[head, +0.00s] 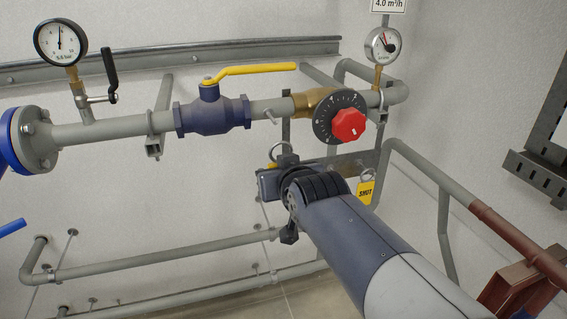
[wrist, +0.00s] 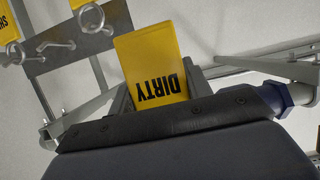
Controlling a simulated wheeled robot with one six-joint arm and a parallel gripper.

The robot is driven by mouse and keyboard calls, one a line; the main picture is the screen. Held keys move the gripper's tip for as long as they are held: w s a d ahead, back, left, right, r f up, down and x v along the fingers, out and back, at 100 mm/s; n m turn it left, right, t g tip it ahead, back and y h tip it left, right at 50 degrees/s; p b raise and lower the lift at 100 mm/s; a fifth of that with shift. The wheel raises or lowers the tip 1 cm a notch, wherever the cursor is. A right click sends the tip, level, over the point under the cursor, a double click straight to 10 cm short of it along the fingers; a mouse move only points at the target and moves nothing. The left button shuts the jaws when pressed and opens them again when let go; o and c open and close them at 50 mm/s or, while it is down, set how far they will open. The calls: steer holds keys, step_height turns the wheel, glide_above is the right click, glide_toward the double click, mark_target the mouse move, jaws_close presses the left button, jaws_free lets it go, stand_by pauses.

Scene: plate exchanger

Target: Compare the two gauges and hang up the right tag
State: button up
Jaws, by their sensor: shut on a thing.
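The left gauge (head: 60,42) has a white face with its needle pointing nearly straight up. The right gauge (head: 383,45) has its needle toward the upper left; its small print is unreadable. My gripper (head: 268,182) is below the pipe, in front of the tag plate, partly hidden by my arm. In the wrist view my gripper (wrist: 152,98) is shut on the yellow DIRTY tag (wrist: 152,60), whose lettering appears upside down. The yellow SHUT tag (head: 366,192) hangs at the plate's right end. The metal plate (wrist: 75,38) carries rings and hooks beside the held tag.
A blue valve with a yellow lever (head: 250,71) and a red knob on a black dial (head: 349,125) sit on the pipe above my gripper. Lower pipes (head: 150,255) run along the wall.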

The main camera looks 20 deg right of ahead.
steer(key=s+r, duration=0.5)
steer(key=r+x, duration=0.1)
steer(key=x, duration=0.9)
steer(key=shift+w+r+b, duration=0.3)
steer(key=shift+r, duration=0.05)
stand_by(0.6)
stand_by(0.6)
steer(key=o, duration=1)
steer(key=b+v, duration=0.1)
steer(key=v, duration=0.9)
steer(key=shift+s+r+b, duration=0.2)
steer(key=shift+s+b, duration=0.15)
